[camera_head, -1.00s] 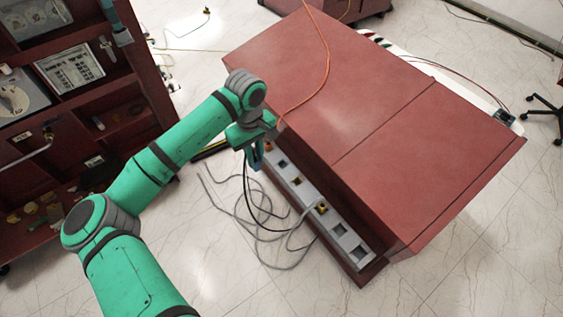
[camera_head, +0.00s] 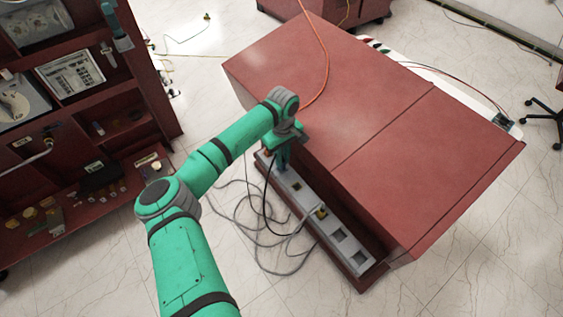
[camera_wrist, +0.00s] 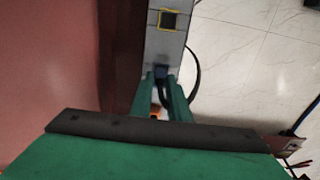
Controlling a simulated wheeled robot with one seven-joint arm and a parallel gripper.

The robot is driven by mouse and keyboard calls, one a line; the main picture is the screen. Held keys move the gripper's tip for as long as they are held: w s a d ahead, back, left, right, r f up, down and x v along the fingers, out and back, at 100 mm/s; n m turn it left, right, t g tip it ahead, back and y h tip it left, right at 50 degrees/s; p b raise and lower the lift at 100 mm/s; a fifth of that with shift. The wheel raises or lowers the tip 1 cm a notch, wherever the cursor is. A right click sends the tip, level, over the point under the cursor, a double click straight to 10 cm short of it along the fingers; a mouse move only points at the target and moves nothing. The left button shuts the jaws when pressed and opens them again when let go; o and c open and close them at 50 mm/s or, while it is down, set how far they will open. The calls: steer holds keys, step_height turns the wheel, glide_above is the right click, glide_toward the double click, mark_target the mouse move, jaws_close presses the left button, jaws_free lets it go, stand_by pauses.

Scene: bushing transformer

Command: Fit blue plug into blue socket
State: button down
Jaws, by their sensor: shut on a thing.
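My gripper (camera_head: 283,166) is at the grey socket strip (camera_head: 309,203), over the place of the blue socket, which the gripper and plug hide. In the wrist view my gripper (camera_wrist: 161,82) is shut on the dark blue plug (camera_wrist: 161,72), seen between the fingertips against the strip. I cannot tell whether the plug is in the socket or just above it. A dark cable (camera_head: 266,195) hangs from the gripper area.
A yellow-rimmed socket (camera_wrist: 169,19) lies beyond the plug along the strip. Farther along are a yellow plug (camera_head: 321,211) with a grey cable and empty grey sockets (camera_head: 360,257). The red cabinet (camera_head: 370,130) rises beside the strip. Loose cables lie on the floor.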

steer(key=shift+a+f, duration=0.1)
steer(key=shift+f, duration=1.05)
steer(key=shift+f, duration=0.1)
steer(key=c, duration=1.7)
jaws_free()
step_height(320, 180, up, 12)
steer(key=shift+r, duration=0.15)
